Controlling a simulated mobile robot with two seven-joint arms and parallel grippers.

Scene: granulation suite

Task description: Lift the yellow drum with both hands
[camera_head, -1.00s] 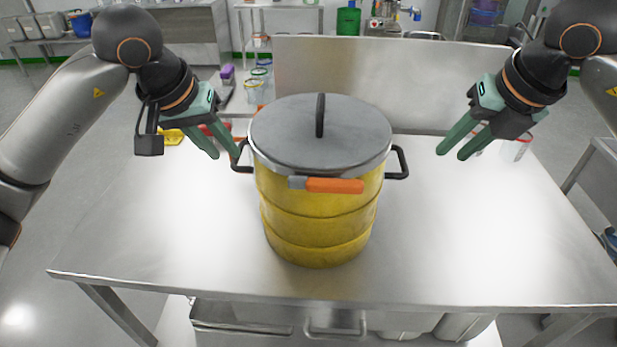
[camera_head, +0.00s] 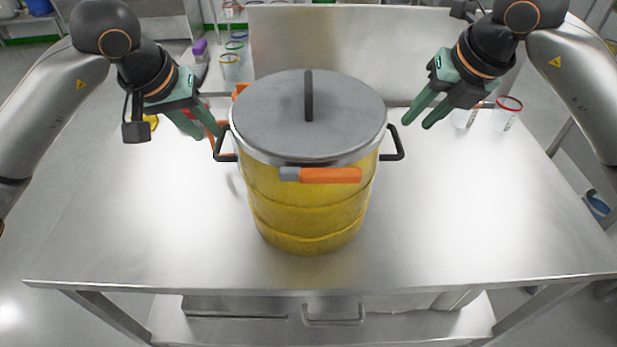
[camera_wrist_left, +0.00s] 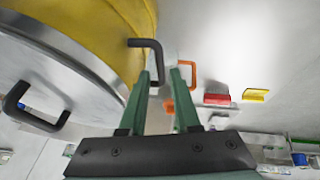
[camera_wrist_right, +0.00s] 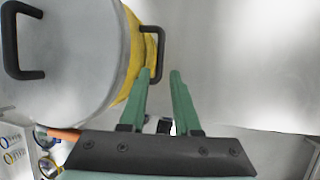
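The yellow drum (camera_head: 308,215) stands upright on the steel table, with a grey lid (camera_head: 270,118), a black lid handle (camera_head: 309,95) and an orange clamp lever (camera_head: 330,175) in front. It has a black left side handle (camera_head: 222,145) and a black right side handle (camera_head: 396,146). My left gripper (camera_head: 208,136) is open just beside the left handle, which in the left wrist view (camera_wrist_left: 150,43) lies near the fingertips. My right gripper (camera_head: 416,125) is open, right of and slightly behind the right handle. In the right wrist view this handle (camera_wrist_right: 158,45) is just beyond the left finger.
The steel table (camera_head: 460,230) is clear at the front and sides. A raised back panel (camera_head: 400,50) stands behind the drum. Jars with coloured rims (camera_head: 230,68) are behind left, and a red-rimmed jar (camera_head: 505,115) is at back right. A yellow item (camera_wrist_left: 255,95) and a red item (camera_wrist_left: 217,99) lie near the left gripper.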

